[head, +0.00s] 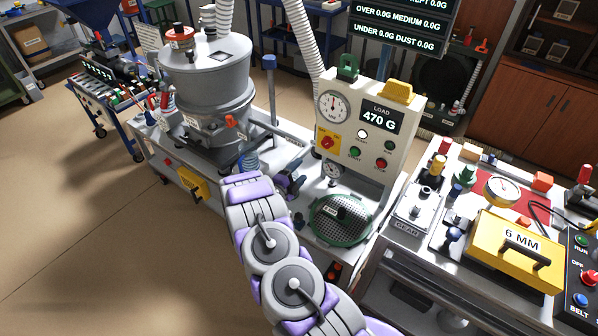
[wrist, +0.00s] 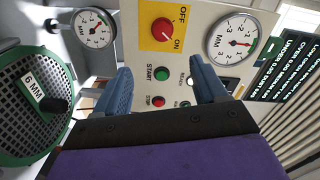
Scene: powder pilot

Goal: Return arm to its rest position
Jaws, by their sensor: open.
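My purple and grey arm (head: 265,245) reaches up from the bottom of the head view, extended over the bench between the grey hopper machine and the control panel. In the wrist view my gripper (wrist: 161,72) has its two blue fingers spread apart with nothing between them. Beyond the fingers is the panel face, with a green START button (wrist: 162,73) and a red STOP button (wrist: 158,101). I cannot tell the exact gap to the panel.
The cream control panel (head: 362,150) has gauges and a display reading 470 G. A green-rimmed 6 MM sieve (head: 312,221) lies below it. The grey hopper (head: 207,85) stands left. A yellow 6 MM case (head: 487,252) sits right. Open floor (head: 80,225) lies left.

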